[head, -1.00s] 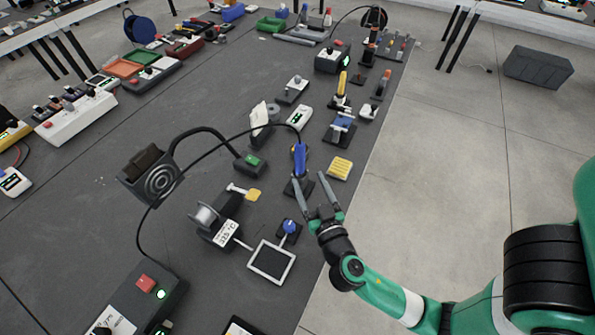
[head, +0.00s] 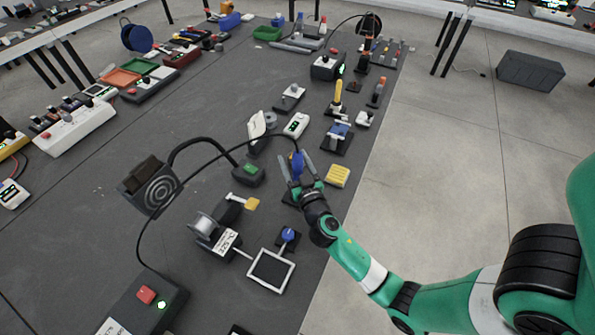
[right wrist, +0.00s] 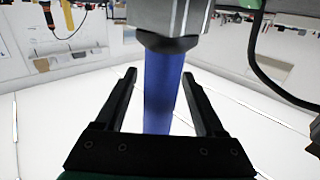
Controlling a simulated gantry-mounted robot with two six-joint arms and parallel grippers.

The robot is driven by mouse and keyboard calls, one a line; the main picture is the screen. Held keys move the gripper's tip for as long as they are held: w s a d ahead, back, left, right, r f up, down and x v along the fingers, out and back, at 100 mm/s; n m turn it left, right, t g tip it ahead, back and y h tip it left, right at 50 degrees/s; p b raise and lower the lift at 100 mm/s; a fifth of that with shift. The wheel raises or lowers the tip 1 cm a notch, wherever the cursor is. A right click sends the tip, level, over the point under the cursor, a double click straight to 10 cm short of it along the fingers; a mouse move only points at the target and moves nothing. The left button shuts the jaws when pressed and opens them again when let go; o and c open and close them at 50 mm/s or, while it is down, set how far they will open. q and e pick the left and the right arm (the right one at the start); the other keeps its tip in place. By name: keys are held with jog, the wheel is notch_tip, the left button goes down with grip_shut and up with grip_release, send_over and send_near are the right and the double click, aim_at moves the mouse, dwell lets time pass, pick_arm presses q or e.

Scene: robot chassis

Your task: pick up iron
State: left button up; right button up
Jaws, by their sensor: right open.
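The soldering iron, with a blue handle (head: 298,163) and a black cable running to a station, stands upright in its dark holder on the grey table. My right gripper (head: 296,170) is open, with its two fingers on either side of the blue handle. In the right wrist view the blue handle (right wrist: 162,90) rises between the two open fingers (right wrist: 160,98), with a visible gap on each side. A dark collar and a grey metal part sit at the handle's upper end there. My left gripper does not show.
A yellow sponge (head: 337,176) lies right of the gripper. A small green-buttoned box (head: 249,173) and a solder spool holder (head: 212,230) stand to the left. A white-framed panel (head: 271,269) lies nearer. Several tools stand farther along the table's right edge.

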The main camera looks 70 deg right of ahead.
jog(key=shift+w+d, duration=0.1)
jog(key=shift+d, duration=0.05)
jog(key=shift+f, duration=0.1)
jog(key=shift+c, duration=0.3)
grip_shut()
notch_tip(320, 180, up, 10)
jog(key=p, duration=0.5)
